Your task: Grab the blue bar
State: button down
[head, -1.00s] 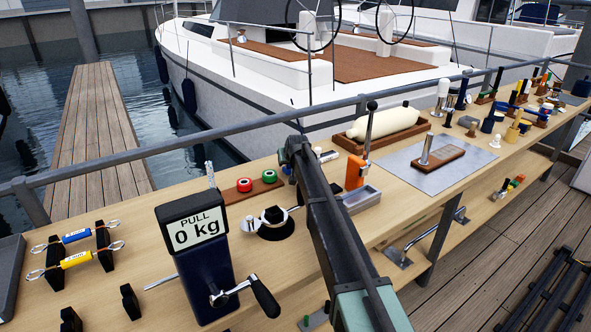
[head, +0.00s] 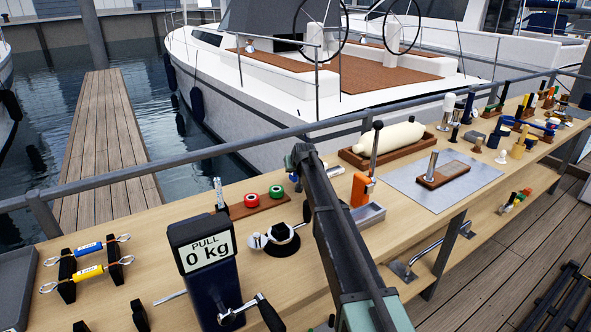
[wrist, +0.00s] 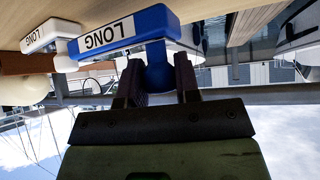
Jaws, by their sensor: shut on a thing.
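A blue bar (wrist: 125,30) with a white LONG label fills the upper middle of the wrist view, which is upside down. A rounded blue part joins the bar and sits between my fingers. My gripper (wrist: 157,72) is shut on this blue part, one finger on each side. A white bar (wrist: 50,36) with its own LONG label is close beside it on the left. In the head view my forearm crosses the middle of the bench, and I cannot make out my gripper there.
The wooden bench (head: 200,195) carries a pull gauge (head: 205,255), a blue cylinder (head: 88,248) and yellow cylinder (head: 88,272) on black stands, and a white fender (head: 390,140). Several small tools crowd its far right. A grey rail (head: 225,147) runs along the back.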

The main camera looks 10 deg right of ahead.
notch_tip(320, 180, up, 16)
jog(key=p, duration=1.4)
jog(key=shift+r+p, duration=0.25)
jog(key=shift+p, duration=0.05)
